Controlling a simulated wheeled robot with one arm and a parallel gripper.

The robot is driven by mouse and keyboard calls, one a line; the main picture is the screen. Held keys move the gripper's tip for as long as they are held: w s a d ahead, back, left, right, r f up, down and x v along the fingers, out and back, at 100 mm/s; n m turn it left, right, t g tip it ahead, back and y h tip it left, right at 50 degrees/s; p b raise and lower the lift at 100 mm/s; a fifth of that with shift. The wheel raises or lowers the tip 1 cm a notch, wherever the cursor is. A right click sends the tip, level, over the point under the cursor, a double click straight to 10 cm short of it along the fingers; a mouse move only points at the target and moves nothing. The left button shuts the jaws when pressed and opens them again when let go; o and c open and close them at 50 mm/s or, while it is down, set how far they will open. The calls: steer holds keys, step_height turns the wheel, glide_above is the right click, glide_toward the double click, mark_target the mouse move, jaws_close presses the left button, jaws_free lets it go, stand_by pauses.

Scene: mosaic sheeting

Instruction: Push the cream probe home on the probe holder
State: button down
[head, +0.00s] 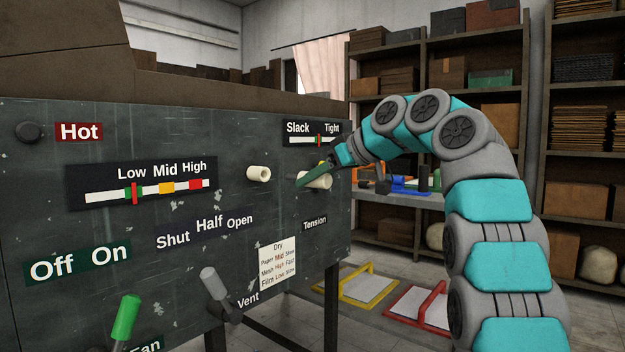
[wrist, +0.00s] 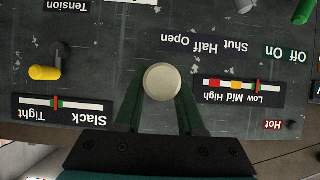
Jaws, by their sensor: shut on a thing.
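My gripper (head: 308,181) is shut on the cream probe (head: 320,181) in front of the dark panel. In the wrist view the probe's round cream end (wrist: 162,82) shows between the two green fingers of my gripper (wrist: 160,97). The probe holder (head: 258,173) is a short cream tube with an open end, standing out from the panel. In the head view it appears left of the probe, with a gap between them. In the wrist view the holder is hidden, apparently behind the probe.
The dark panel (head: 130,225) carries a green fan lever (head: 125,317) and a grey vent lever (head: 213,284) low down. A yellow-tipped knob (wrist: 45,72) stands out beside the Slack/Tight scale in the wrist view. Shelves (head: 480,38) stand behind my arm.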

mark_target(292, 175)
steer(key=shift+w+a+r+p, duration=0.15)
steer(key=shift+w+a+p, duration=0.2)
steer(key=shift+a+p, duration=0.15)
steer(key=shift+w+a+p, duration=0.6)
steer(key=shift+w+a, duration=0.1)
steer(key=shift+a, duration=0.2)
steer(key=shift+w+a+p, duration=0.6)
steer(key=shift+w+a, duration=0.1)
steer(key=shift+a, duration=0.2)
steer(key=shift+d, duration=0.1)
steer(key=shift+w+a, duration=0.1)
steer(key=shift+a, duration=0.1)
steer(key=shift+a+f, duration=0.1)
steer(key=shift+f, duration=0.1)
steer(key=shift+r, duration=0.2)
stand_by(0.8)
